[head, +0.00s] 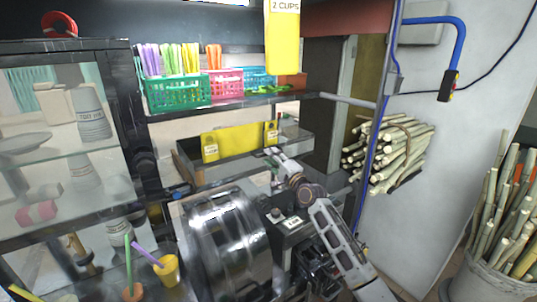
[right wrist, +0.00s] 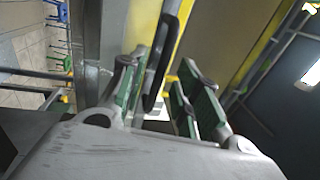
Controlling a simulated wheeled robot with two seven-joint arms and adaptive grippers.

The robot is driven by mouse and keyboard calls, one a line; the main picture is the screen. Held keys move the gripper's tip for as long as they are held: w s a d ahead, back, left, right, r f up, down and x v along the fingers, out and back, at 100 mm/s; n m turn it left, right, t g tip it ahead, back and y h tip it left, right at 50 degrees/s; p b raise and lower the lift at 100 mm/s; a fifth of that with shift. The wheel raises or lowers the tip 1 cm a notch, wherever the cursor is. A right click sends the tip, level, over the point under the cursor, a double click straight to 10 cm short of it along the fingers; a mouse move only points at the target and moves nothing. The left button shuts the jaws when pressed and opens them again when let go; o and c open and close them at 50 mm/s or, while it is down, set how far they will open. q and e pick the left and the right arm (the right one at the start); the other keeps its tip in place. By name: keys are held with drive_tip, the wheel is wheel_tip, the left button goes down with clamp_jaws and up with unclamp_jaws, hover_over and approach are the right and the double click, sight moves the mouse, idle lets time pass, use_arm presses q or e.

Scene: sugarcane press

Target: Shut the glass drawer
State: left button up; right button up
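The glass drawer (head: 228,165) sits below the shelf of baskets in the head view. It has a dark frame and a yellow panel (head: 238,139) with small labels, and appears to stand partly out. My right gripper (head: 273,155) is at the drawer's front right. In the right wrist view, its green-padded fingers (right wrist: 158,88) are apart. A dark bar-like handle (right wrist: 162,55) shows between or just beyond them; I cannot tell whether they touch it. My left gripper does not show.
A shiny metal drum (head: 228,245) of the press stands below the drawer. A glass cabinet (head: 65,150) is on the left. Colored baskets (head: 178,92) with straws are above. Bundled cane (head: 390,155) hangs on the right; a bucket of cane (head: 490,270) stands at far right.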

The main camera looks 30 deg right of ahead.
drive_tip(key=shift+x, duration=1.4)
clamp_jaws()
